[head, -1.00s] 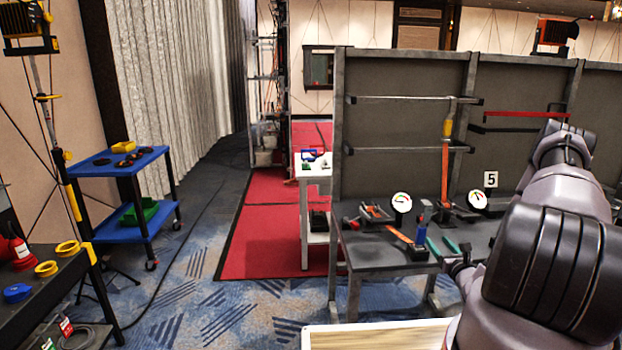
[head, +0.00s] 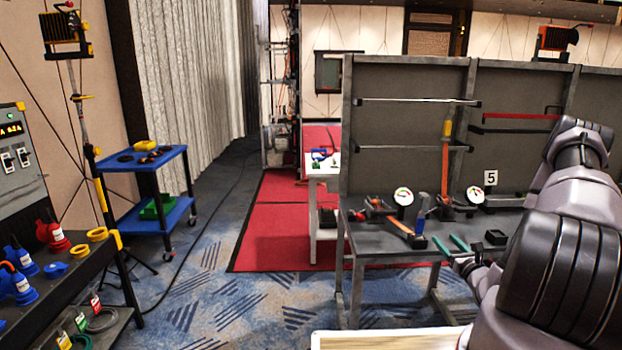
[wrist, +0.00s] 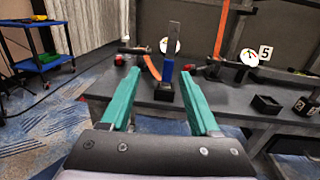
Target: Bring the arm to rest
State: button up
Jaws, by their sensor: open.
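My gripper (wrist: 158,95) shows in the wrist view with its two teal fingers spread wide apart and nothing between them. In the head view my gripper (head: 450,244) is small, in front of the grey workbench (head: 385,247), with my arm coming in from the right edge. In the wrist view the bench top (wrist: 225,110) lies beyond the fingers. A blue-handled tool in a black holder (wrist: 165,88) stands upright past the gap between the fingertips.
The bench carries round gauges (head: 404,197), an orange strap (head: 400,228), a small black box (head: 495,237) and a "5" sign (head: 491,178). A blue cart (head: 165,215) and a dark table with red and blue parts (head: 70,270) stand left. Carpet (head: 215,300) between is clear.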

jog(key=a+r+n+g+y, duration=0.5)
jog(key=a+r+n+y, duration=0.65)
jog(key=r, duration=0.55)
jog(key=s+a+r+n+g+y, duration=0.2)
jog(key=s+a+r+n+g, duration=0.5)
jog(key=a+r+n+g, duration=0.3)
jog(key=s+a+r+n+g+h, duration=0.1)
jog(key=s+r+n+h, duration=0.15)
jog(key=s, duration=0.35)
jog(key=s+a+r+n+g+h, duration=0.2)
jog(key=s+r+h, duration=0.1)
jog(key=s+h, duration=0.15)
jog(key=s+d+r+n+t+h, duration=0.4)
jog(key=s+d+r+t+h, duration=0.2)
jog(key=s+d+r+t, duration=0.1)
jog(key=shift+s+r+h, duration=0.35)
jog(key=shift+s+r, duration=0.3)
jog(key=shift+r, duration=0.75)
